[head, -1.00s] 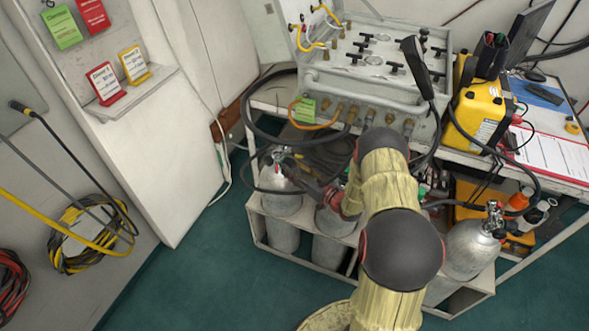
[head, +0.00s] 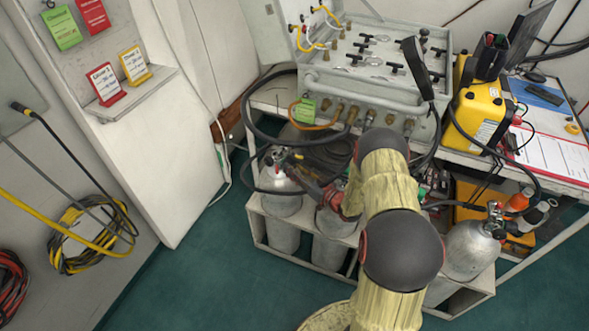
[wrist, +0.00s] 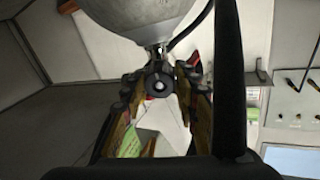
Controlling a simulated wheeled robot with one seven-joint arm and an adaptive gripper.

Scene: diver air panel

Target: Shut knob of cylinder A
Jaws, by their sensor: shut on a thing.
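The leftmost grey cylinder (head: 277,190) stands in the rack; I take it as cylinder A, but read no letter on it. Its valve is at the top, with a black hose beside it. My gripper (head: 291,163) reaches in from the right at that valve. In the wrist view the cylinder (wrist: 140,22) fills the top, with the dark round knob (wrist: 159,84) below its neck. My gripper (wrist: 160,76) has its two fingers on either side of the knob, shut on it. The contact is partly hidden in the head view.
The white rack (head: 300,232) holds further cylinders, one (head: 470,250) at the right. The air panel (head: 375,60) stands on the table above, with hoses hanging close to my arm. Open green floor (head: 190,270) lies at the front left.

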